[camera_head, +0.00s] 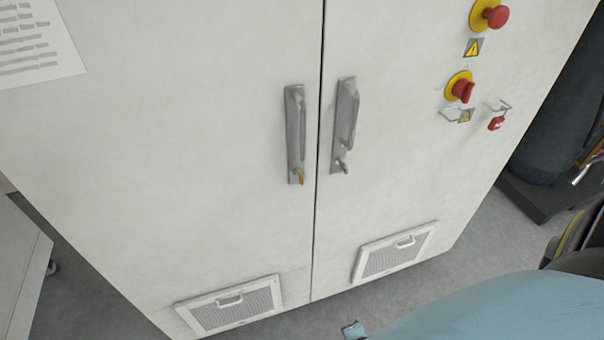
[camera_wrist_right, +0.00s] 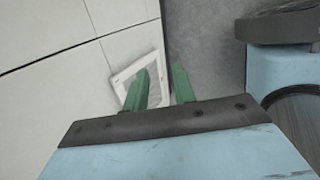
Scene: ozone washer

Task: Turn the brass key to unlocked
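The brass key (camera_head: 298,176) sits at the bottom of the left door handle (camera_head: 295,125) on a tall white cabinet. The right door handle (camera_head: 344,125) has a silver-grey key (camera_head: 340,166) at its lower end. Both doors look shut, with a thin dark seam between them. My right gripper (camera_wrist_right: 162,82) shows two green fingers in the right wrist view, apart with nothing between them. It points down past the cabinet's lower vent, away from the key. The key is not visible in the right wrist view. My left gripper is in neither view.
Red knobs on yellow plates (camera_head: 460,87) and a red padlock (camera_head: 496,124) are on the right door. Vents (camera_head: 232,306) sit low on both doors. A dark cylinder (camera_head: 556,120) stands at the right.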

